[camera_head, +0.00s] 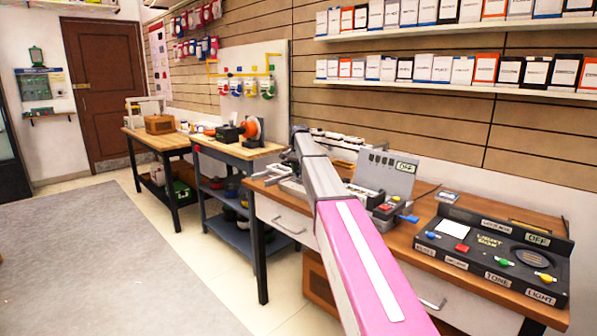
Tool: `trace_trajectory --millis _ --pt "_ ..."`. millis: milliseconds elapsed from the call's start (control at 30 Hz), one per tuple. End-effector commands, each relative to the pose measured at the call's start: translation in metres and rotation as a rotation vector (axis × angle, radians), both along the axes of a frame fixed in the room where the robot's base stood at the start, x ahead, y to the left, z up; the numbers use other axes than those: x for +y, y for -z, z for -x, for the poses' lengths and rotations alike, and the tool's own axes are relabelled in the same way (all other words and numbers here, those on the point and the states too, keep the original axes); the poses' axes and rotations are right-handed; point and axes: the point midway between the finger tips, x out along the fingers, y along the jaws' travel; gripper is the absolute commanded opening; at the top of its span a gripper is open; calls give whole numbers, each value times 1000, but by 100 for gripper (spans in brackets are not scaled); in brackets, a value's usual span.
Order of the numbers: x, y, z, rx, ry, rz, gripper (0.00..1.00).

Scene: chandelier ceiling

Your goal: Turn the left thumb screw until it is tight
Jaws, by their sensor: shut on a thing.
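A grey machine (371,182) with an upright panel marked "OFF" stands on the wooden workbench, partly behind my arm. A blue-tipped part (408,218) sticks out at its right front, and a red button shows beside it. Grey metal parts (291,187) of the machine show just left of my arm. I cannot make out the left thumb screw; it may be among these small parts or hidden behind my arm. My pink and grey arm reaches from the bottom right up and over the machine. My gripper and its fingertips are hidden.
A black light box (490,250) with coloured knobs stands on the wooden bench (415,238) at the right. Shelves of small boxes (442,70) line the wall above. Farther left are a grey workbench (240,153) and another wooden table (153,140). The grey floor mat (115,265) is clear.

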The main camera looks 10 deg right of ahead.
Motion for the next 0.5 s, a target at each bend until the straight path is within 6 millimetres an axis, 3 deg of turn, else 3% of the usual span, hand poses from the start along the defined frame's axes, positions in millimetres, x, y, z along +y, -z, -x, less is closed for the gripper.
trace_trajectory --millis 500 --pt "0 0 0 -1 389 0 4"
